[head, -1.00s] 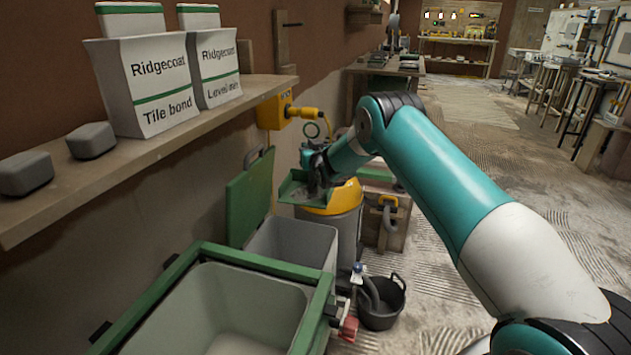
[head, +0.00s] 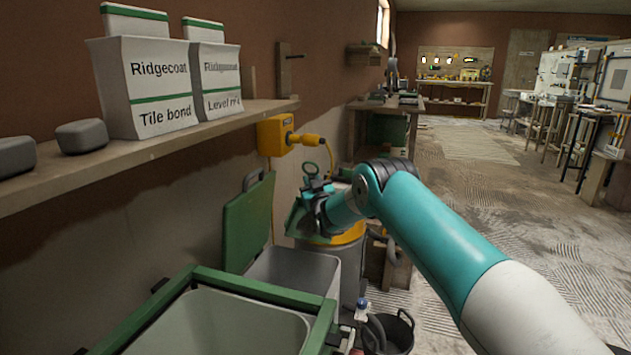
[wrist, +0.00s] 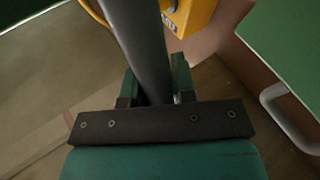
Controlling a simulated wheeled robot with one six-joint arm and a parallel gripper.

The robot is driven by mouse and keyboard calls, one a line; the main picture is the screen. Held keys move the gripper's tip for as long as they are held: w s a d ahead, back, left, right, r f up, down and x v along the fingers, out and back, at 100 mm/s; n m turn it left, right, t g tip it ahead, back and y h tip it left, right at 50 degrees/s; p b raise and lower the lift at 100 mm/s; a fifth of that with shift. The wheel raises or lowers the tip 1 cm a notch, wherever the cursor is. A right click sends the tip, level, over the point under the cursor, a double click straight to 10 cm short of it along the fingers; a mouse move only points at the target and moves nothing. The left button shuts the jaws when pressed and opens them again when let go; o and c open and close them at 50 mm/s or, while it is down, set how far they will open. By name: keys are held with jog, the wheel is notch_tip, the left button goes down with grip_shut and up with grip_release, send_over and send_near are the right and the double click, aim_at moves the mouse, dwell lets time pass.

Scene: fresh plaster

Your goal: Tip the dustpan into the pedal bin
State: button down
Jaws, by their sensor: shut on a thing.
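The green dustpan (head: 295,222) is held by my gripper (head: 313,197) in the head view. It is tilted steeply, with its lower part toward the grey pedal bin (head: 326,268). The pan is above the bin's back edge; whether it is directly over the opening is hard to tell. I cannot see whether any debris is in it. The bin's green lid (head: 247,222) stands open on the wall side. In the wrist view my gripper (wrist: 156,88) is shut on the dark dustpan handle (wrist: 142,40), with the lid (wrist: 292,45) at right.
A green-framed tub (head: 202,275) stands in front of the bin. A yellow-topped drum (head: 345,238) is close behind, and a black bucket (head: 395,330) stands to the right. A yellow wall box (head: 272,136) and a shelf (head: 150,145) with bags are at left.

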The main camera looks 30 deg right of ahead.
jog(key=s+a+n+t+b, duration=0.1)
jog(key=b, duration=0.1)
jog(key=s+a+n+t+y+b, duration=0.1)
jog(key=a+b, duration=0.1)
jog(key=b, duration=0.1)
jog(key=shift+s+f+n+t, duration=0.3)
jog(key=shift+s+f, duration=0.05)
jog(key=shift+f, duration=0.05)
jog(key=b, duration=0.4)
jog(key=shift+s+a+n+t+y+b, duration=0.2)
jog(key=shift+s+n+t+y+b, duration=0.1)
jog(key=shift+b, duration=0.05)
jog(key=b, duration=0.4)
jog(key=shift+s+a+f+n, duration=0.15)
jog(key=shift+s+a+n, duration=0.15)
jog(key=b, duration=0.2)
jog(key=y+b, duration=0.1)
jog(key=b, duration=0.1)
jog(key=shift+s+a+f+n+t, duration=0.1)
jog(key=shift+s+a+n+t, duration=0.2)
jog(key=shift+n+t, duration=0.1)
jog(key=shift+s+a+b, duration=0.1)
jog(key=shift+a+b, duration=0.05)
jog(key=shift+b, duration=1.05)
jog(key=b, duration=0.2)
jog(key=n+y+b, duration=0.1)
jog(key=b, duration=0.1)
jog(key=shift+s+a+f, duration=0.15)
jog(key=shift+s+a, duration=0.15)
jog(key=shift+s, duration=0.05)
